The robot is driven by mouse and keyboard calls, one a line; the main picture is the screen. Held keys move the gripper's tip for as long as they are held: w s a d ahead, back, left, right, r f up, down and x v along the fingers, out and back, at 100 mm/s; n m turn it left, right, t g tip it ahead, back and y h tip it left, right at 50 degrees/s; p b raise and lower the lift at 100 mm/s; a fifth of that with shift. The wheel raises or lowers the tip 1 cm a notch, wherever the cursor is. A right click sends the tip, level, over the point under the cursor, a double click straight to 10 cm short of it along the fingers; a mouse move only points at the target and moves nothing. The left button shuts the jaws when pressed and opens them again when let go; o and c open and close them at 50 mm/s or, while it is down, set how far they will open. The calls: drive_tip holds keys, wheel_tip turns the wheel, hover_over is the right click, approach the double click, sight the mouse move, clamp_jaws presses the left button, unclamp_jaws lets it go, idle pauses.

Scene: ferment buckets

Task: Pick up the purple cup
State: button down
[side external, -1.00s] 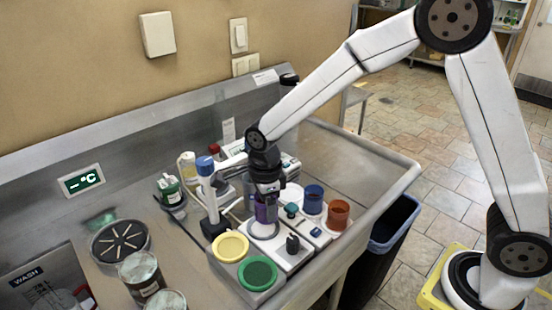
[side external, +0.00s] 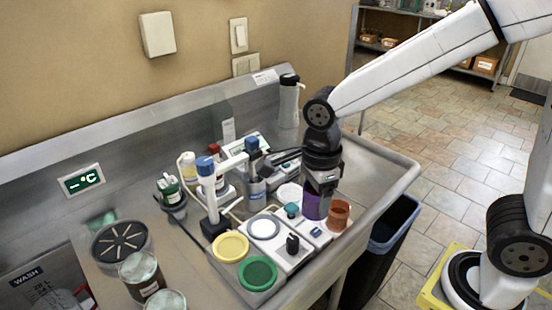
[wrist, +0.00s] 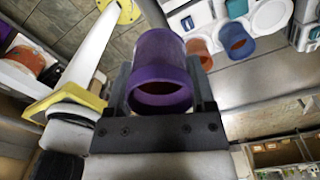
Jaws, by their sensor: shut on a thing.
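My gripper (side external: 321,186) is shut on the purple cup (side external: 314,206), which hangs below it in the side view, above the right part of the white workstation. In the wrist view the purple cup (wrist: 160,58) sits between the two fingers of my gripper (wrist: 162,95), its open mouth toward the camera. In the side view the cup overlaps the place of the blue cup, so I cannot judge its height there.
An orange cup (side external: 339,214) stands just right of the held cup. The wrist view shows a blue cup (wrist: 237,40) near it. A dark bin (side external: 385,245) stands beside the sink.

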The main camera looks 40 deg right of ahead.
drive_tip(key=shift+s+d+r, duration=0.1)
drive_tip(key=shift+s+r, duration=0.2)
drive_tip(key=shift+s, duration=0.4)
drive_tip(key=shift+s+a+r, duration=0.15)
drive_tip(key=shift+s+a, duration=0.25)
drive_tip(key=shift+a, duration=0.1)
drive_tip(key=s+a+r+n, duration=0.1)
drive_tip(key=s+a+n, duration=0.3)
drive_tip(key=s, duration=0.3)
drive_tip(key=shift+s+a+r, duration=0.2)
drive_tip(key=shift+a+r, duration=0.1)
drive_tip(key=shift+a, duration=0.5)
